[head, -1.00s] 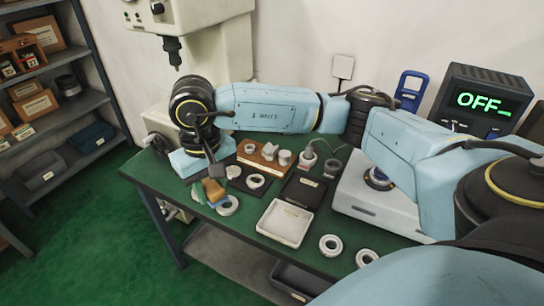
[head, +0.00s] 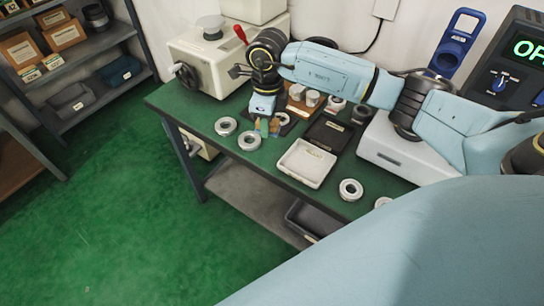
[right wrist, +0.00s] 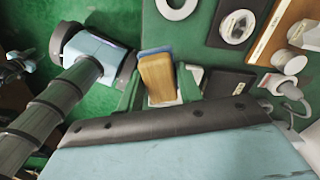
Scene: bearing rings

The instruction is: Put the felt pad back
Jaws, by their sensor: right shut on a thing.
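The felt pad is a small block with a tan wooden back and a blue underside. In the right wrist view the felt pad (right wrist: 157,77) sits between the two green fingers of my right gripper (right wrist: 159,88), which is shut on it. In the head view my right gripper (head: 268,127) points down over the green table, left of the white tray, and the felt pad (head: 275,125) shows in its fingers. I cannot tell whether the pad touches the table.
Two metal rings (head: 249,141) lie left of my gripper. A dark mat (right wrist: 212,38) bearing a ring is close by. The white tray (head: 291,171), black tray (head: 328,133) and wooden weight stand (head: 292,106) lie right. Another ring (head: 351,189) is near the front edge.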

